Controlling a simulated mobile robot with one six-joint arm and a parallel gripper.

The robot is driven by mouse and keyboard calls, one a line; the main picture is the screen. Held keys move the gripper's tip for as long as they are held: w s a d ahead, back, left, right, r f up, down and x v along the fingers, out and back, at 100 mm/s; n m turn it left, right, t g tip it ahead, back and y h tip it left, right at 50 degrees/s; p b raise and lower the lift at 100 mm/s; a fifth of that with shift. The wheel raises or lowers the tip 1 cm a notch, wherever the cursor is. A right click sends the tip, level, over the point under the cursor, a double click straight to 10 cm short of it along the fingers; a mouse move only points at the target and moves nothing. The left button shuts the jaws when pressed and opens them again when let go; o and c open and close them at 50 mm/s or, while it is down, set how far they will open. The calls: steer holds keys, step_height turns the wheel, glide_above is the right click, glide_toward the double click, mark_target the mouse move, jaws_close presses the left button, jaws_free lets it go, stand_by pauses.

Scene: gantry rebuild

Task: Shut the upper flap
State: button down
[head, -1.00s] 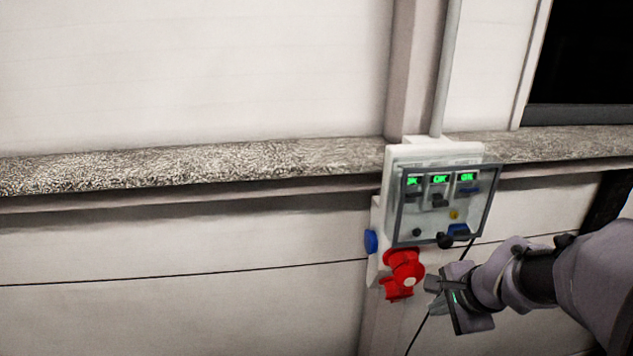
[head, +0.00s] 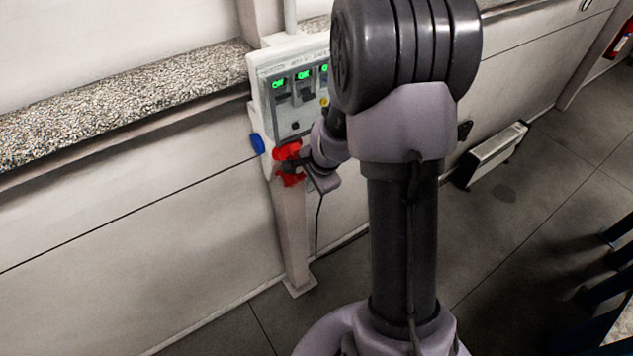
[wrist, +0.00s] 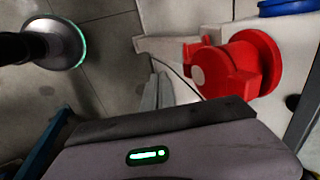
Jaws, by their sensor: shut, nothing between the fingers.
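The upper flap (head: 266,100) is a grey-framed clear cover on the front of a white wall box (head: 254,78). Green-lit displays and switches show through it. My arm hides its right part in the head view, and I cannot tell whether its lower edge touches the box. The flap does not show in the wrist view. My gripper (head: 284,164) is below the flap, at the red socket (head: 290,150). In the wrist view, my gripper's fingers (wrist: 155,92) are together and empty, left of the red socket (wrist: 235,65).
A blue socket (head: 257,144) sits on the box's left side and shows at the wrist view's top right (wrist: 290,6). A black cable (head: 318,225) hangs below. A stone ledge (head: 120,105) runs along the wall. A pale heater-like unit (head: 492,155) stands at right. Floor is clear between.

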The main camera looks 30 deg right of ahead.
mark_target(300, 175)
steer(key=w, duration=0.1)
steer(key=w+p, duration=0.1)
steer(key=shift+w+r, duration=0.2)
steer(key=shift+w, duration=0.15)
steer(key=w+b, duration=0.1)
steer(key=b, duration=0.2)
steer(key=w+f+t+b, duration=0.1)
steer(key=b, duration=0.3)
steer(key=shift+w+a, duration=0.1)
steer(key=shift+w, duration=0.05)
steer(key=shift+r, duration=0.1)
